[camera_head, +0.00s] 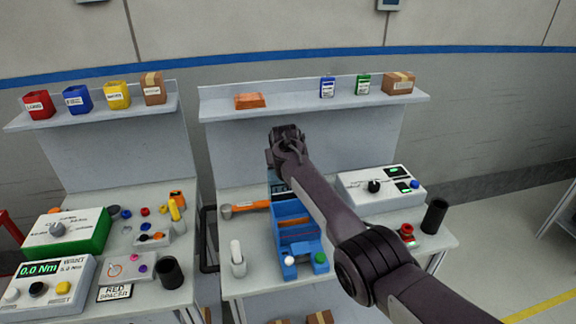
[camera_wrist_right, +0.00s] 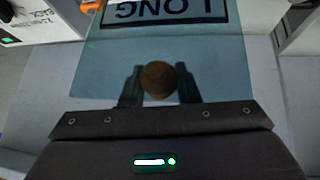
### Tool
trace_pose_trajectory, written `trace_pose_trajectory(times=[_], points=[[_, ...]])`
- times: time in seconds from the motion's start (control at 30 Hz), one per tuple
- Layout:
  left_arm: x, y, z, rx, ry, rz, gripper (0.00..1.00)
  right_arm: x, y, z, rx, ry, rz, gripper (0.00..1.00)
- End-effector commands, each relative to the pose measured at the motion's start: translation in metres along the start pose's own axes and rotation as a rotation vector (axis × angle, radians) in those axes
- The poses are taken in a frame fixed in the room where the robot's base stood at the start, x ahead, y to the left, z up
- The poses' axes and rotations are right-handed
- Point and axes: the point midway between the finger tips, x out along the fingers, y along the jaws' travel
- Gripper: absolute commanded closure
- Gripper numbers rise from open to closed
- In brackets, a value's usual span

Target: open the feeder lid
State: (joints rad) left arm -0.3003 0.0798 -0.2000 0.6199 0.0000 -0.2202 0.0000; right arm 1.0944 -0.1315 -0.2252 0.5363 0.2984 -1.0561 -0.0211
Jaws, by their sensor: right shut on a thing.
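The blue feeder (camera_head: 292,222) stands on the right-hand bench, with its inside showing from above. Its see-through bluish lid (camera_head: 278,180) is raised at the back of the feeder, partly hidden behind my right arm. In the right wrist view the lid (camera_wrist_right: 200,62) bears a label reading LONG. A round brown knob (camera_wrist_right: 158,79) on the lid sits between the fingers of my right gripper (camera_wrist_right: 158,90), which is shut on it. In the head view my right gripper (camera_head: 284,150) is high over the back of the feeder. My left gripper is not in view.
An orange-handled hammer (camera_head: 245,207) lies left of the feeder. A white device with a black knob (camera_head: 380,187) and a dark cup (camera_head: 434,216) stand to the right. A white cylinder (camera_head: 237,258) stands at front left. A shelf (camera_head: 310,103) runs behind.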

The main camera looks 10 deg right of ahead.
Motion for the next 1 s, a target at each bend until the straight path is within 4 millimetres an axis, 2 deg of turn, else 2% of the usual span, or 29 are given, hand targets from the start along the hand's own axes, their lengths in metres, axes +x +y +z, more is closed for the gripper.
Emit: trace_pose_trajectory(times=[0.03, 0.43, 0.47, 0.6, 1.0], points=[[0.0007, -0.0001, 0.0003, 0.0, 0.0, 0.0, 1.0, 0.0045, -0.0014, 0.006, -0.001, -0.01, -0.001, 1.0], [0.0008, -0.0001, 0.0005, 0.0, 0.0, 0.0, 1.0, 0.0054, -0.0016, 0.0077, -0.001, -0.014, -0.001, 1.0], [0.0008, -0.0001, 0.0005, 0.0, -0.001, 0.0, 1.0, 0.0055, -0.0017, 0.0078, -0.002, -0.015, -0.001, 0.69], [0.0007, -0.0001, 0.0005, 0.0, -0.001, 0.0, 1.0, 0.0053, -0.0016, 0.0076, -0.002, -0.015, -0.001, 0.5], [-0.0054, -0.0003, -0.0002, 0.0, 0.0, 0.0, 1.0, -0.0008, -0.0015, 0.0031, -0.002, -0.013, -0.001, 0.5]])
